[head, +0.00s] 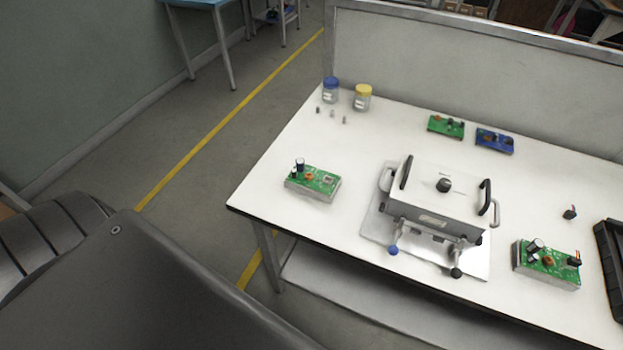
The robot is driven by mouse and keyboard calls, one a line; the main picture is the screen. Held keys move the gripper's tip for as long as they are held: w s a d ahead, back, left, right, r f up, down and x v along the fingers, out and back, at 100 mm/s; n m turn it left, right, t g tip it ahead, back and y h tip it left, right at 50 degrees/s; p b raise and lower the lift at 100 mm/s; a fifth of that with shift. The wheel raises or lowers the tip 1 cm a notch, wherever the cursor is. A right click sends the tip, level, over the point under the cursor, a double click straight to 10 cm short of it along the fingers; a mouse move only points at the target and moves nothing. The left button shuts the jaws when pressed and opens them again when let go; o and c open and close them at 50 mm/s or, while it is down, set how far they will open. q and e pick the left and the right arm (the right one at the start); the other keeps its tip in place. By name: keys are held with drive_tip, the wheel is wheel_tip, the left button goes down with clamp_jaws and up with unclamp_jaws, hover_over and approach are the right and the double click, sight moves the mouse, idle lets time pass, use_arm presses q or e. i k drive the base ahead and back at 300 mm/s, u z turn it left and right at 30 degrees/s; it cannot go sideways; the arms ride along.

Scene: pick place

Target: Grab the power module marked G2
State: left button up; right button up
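Several circuit-board modules lie on the white table. One green module (313,182) is at the table's left front, and another green module (546,264) is at the right front. A smaller green board (446,126) and a blue board (495,141) lie at the back. No G2 marking is readable on any of them at this size. Neither of my grippers shows in the head view.
A metal box fixture with handles (440,199) stands mid-table on a plate. Blue-lidded (330,92) and yellow-lidded (362,99) jars stand at the back left. A black bin (610,262) is at the right edge. A panel (470,75) closes off the back.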

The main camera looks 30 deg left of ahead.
sight(322, 186)
drive_tip(key=u, duration=3.35)
drive_tip(key=k, duration=1.4)
drive_tip(key=z, duration=2.1)
drive_tip(key=i, duration=0.5)
drive_tip(key=u, duration=0.05)
